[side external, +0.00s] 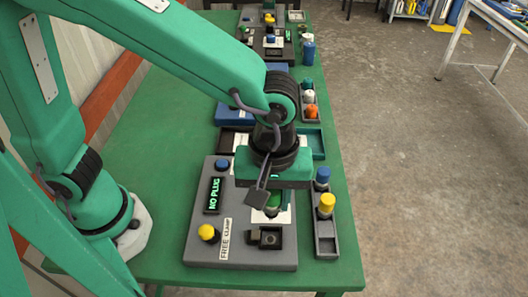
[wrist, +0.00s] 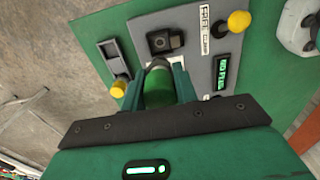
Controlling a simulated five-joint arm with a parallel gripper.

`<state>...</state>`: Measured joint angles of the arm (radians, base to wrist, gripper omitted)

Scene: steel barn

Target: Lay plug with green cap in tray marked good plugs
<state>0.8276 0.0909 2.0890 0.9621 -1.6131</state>
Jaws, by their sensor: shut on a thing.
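The plug with the green cap (wrist: 158,80) is between the fingers of my gripper (wrist: 160,88) in the wrist view; the gripper is shut on it. In the side view my gripper (side external: 266,198) is over the grey test station (side external: 236,222), and a little of the green cap (side external: 274,201) shows below it. My gripper hides most of the plug, so I cannot tell whether it touches the station. A dark tray with a white label (side external: 233,141) and a teal-edged tray (side external: 317,143) lie behind my gripper. No label is legible as good plugs.
The station's display (side external: 214,195) reads NO PLUG; a label reads FREE CLAMP (side external: 225,232). A yellow knob (side external: 207,232) and blue knob (side external: 222,165) stand on it. A rack (side external: 325,244) beside it holds blue- and yellow-capped plugs. Another rack (side external: 312,113) holds green, white and orange caps.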

